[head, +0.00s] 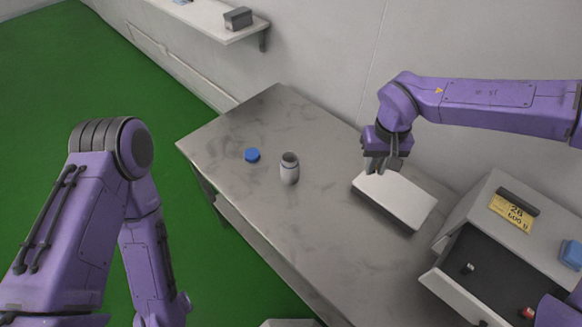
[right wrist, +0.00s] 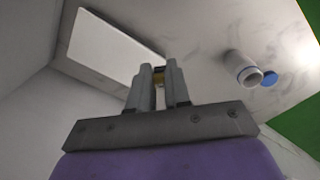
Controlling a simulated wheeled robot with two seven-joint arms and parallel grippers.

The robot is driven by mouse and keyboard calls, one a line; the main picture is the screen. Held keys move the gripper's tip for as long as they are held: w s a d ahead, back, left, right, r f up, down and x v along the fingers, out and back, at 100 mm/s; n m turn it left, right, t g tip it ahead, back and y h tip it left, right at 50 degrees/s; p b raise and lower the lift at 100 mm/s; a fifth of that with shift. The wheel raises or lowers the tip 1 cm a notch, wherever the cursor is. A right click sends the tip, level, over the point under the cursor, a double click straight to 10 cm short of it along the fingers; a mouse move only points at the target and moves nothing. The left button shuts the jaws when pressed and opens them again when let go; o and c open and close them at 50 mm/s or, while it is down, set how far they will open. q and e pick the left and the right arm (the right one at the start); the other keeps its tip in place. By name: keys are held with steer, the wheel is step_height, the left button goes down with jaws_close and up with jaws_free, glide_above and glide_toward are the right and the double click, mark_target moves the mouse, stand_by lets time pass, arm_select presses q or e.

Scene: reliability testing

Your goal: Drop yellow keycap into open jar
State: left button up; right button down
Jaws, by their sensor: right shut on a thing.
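My right gripper (head: 377,164) is above the table, over the far left corner of a white flat box. In the right wrist view its fingers (right wrist: 159,86) are shut on a small yellow keycap (right wrist: 159,76), mostly hidden between them. The keycap cannot be made out in the head view. The open jar (head: 289,172), grey and white, stands upright on the table to the left of the gripper. It also shows in the right wrist view (right wrist: 240,67). My left arm is at the left, and its gripper is out of the picture.
A blue lid (head: 252,155) lies left of the jar. The white flat box (head: 398,196) lies on the grey table (head: 270,118). At the right an open drawer (head: 490,275) holds small things, under a cabinet with a yellow label (head: 511,213). Tabletop between jar and box is clear.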

steer(key=w+a+f+p, duration=0.1)
steer(key=w+a+f, duration=0.1)
steer(key=w+a, duration=0.4)
steer(key=w+a+f+p, duration=0.1)
steer(key=w+a+f, duration=0.2)
steer(key=a, duration=1.1)
steer(key=w, duration=0.3)
steer(key=shift+w, duration=0.4)
steer(key=shift+s+r, duration=0.1)
steer(key=shift+f, duration=0.2)
steer(key=shift+f+b, duration=0.85)
steer(key=shift+f, duration=0.65)
